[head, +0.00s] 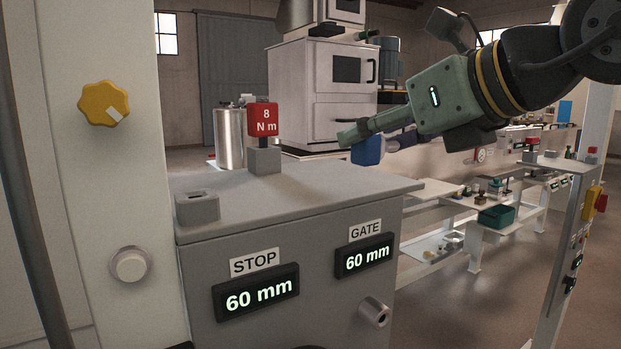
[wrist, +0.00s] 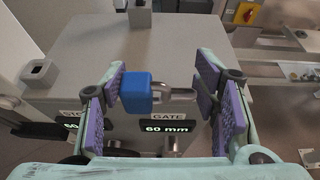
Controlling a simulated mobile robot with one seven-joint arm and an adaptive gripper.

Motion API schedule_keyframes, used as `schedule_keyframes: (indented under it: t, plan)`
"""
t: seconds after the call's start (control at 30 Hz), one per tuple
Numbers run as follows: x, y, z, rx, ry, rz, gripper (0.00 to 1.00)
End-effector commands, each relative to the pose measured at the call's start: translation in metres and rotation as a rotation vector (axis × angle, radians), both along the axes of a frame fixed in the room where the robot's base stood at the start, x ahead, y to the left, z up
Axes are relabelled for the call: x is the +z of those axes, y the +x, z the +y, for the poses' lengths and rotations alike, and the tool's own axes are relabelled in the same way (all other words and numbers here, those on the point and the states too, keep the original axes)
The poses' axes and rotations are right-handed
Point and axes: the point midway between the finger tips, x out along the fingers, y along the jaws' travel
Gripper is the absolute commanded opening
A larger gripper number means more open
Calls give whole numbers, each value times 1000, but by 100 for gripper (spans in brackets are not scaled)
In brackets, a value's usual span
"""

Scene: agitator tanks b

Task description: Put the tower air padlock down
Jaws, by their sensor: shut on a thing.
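The tower air padlock, which I take to be the blue padlock (head: 367,150), is held between the fingers of my gripper (head: 352,136). In the wrist view the padlock's blue body (wrist: 136,93) lies against the left finger pad. Its grey shackle points right toward the other pad. My gripper (wrist: 163,90) is shut on it, above the front right part of the grey cabinet. The padlock appears raised clear of the cabinet top (head: 320,185).
A red "8 N m" block (head: 263,119) stands on a grey post at the cabinet's back. A small grey socket block (head: 197,208) sits at the front left. The top between them is bare. A bench with a green bin (head: 496,216) stands to the right.

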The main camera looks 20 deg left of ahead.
Motion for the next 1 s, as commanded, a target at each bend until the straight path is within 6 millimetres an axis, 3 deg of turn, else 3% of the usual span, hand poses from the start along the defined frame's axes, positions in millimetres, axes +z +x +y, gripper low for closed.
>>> schedule_keyframes:
  t: [0.6, 0.87, 1.0]
  plan:
    - [-10, 79, 109, 1, -2, -2, 21]
    - [-12, 94, 129, 1, -3, 0, 21]
    - [-36, 94, 128, 1, -1, 1, 21]
